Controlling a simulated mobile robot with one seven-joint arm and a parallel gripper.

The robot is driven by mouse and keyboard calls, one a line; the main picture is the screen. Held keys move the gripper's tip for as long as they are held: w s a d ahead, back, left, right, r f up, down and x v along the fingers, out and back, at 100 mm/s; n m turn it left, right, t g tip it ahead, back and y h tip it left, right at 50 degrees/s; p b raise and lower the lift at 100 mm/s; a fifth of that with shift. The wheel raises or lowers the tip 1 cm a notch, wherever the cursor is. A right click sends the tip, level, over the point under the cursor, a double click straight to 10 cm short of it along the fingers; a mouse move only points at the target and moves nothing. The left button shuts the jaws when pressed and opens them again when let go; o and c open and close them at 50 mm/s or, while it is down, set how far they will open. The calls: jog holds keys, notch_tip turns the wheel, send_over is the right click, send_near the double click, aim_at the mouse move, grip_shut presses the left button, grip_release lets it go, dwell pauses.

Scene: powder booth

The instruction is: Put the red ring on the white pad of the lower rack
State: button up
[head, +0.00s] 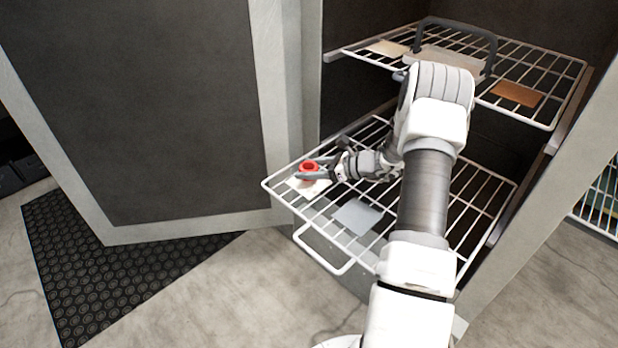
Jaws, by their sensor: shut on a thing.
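The red ring (309,166) is between the fingertips of my gripper (312,171), which is shut on it. The ring is at the left front of the lower rack (286,206), a pulled-out white wire shelf. The white pad (307,188) lies on that rack just under and in front of the ring in the picture. Part of the pad is hidden by the ring and fingers. I cannot tell whether the ring touches the pad or hangs a little above it.
A grey pad (357,216) lies to the right on the lower rack. The upper rack (545,78) holds a beige pad (388,48), a brown pad (516,94) and a dark handle-shaped frame (487,34). The open booth door (150,110) stands to the left. My arm hides part of both racks.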

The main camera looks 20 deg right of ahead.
jog(key=shift+f, duration=1.1)
jog(key=shift+b, duration=0.3)
jog(key=shift+f, duration=0.25)
jog(key=o, duration=1.5)
jog(key=shift+c, duration=0.2)
jog(key=shift+r, duration=0.1)
jog(key=shift+r, duration=0.25)
jog(key=p+v, duration=0.3)
jog(key=v, duration=0.9)
jog(key=shift+f, duration=0.1)
